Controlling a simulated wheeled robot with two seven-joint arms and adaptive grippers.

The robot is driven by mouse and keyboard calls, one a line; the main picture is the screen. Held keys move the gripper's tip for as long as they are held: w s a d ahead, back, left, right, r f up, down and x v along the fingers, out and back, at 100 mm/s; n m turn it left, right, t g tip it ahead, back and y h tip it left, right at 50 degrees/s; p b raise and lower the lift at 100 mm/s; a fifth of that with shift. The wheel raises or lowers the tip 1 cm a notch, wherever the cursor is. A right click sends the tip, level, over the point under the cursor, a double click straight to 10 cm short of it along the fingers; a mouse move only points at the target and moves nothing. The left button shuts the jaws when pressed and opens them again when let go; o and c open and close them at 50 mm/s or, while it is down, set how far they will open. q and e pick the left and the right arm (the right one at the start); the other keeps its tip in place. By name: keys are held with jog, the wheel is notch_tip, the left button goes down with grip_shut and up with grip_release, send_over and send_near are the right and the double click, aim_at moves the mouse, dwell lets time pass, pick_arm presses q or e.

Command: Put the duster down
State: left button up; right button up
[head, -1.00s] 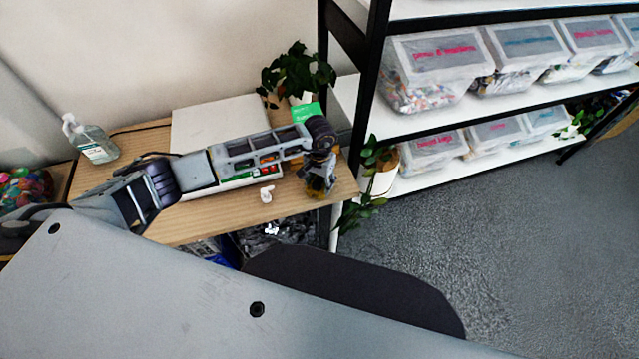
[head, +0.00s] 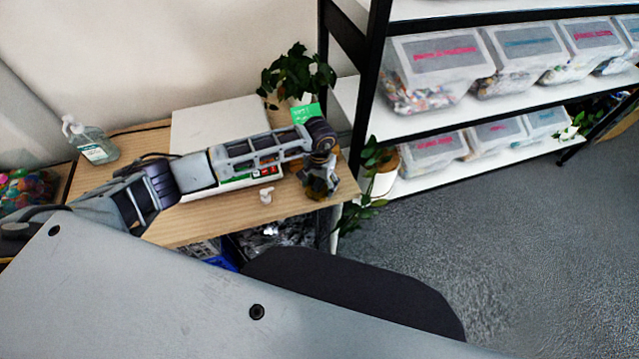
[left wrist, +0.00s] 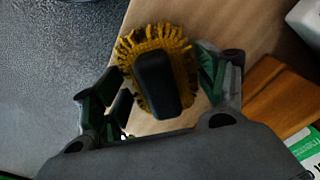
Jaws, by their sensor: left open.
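The duster (left wrist: 155,80) has yellow-brown bristles and a black handle. In the left wrist view it lies on the wooden table top (left wrist: 205,22), close to the table's edge. My left gripper (left wrist: 158,68) is open, with one finger on each side of the duster and gaps between fingers and bristles. In the head view my left gripper (head: 319,182) points down over the right end of the table (head: 215,220) and hides most of the duster. My right gripper is not in view.
A small white object (head: 266,195) stands left of the gripper. A soap bottle (head: 90,140) and a potted plant (head: 297,75) are also on the table. A shelf with clear bins (head: 435,75) stands to the right, with another plant (head: 382,165) beside the table end.

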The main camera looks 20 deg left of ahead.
aim_at(319, 180)
pick_arm(q)
jog(key=shift+r, duration=0.2)
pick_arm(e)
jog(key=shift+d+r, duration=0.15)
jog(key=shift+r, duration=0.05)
pick_arm(q)
notch_tip(319, 180, up, 6)
jog(key=shift+r, duration=0.1)
notch_tip(319, 180, up, 4)
jog(key=shift+r+b, duration=0.1)
jog(key=shift+b, duration=0.3)
jog(key=shift+r, duration=0.75)
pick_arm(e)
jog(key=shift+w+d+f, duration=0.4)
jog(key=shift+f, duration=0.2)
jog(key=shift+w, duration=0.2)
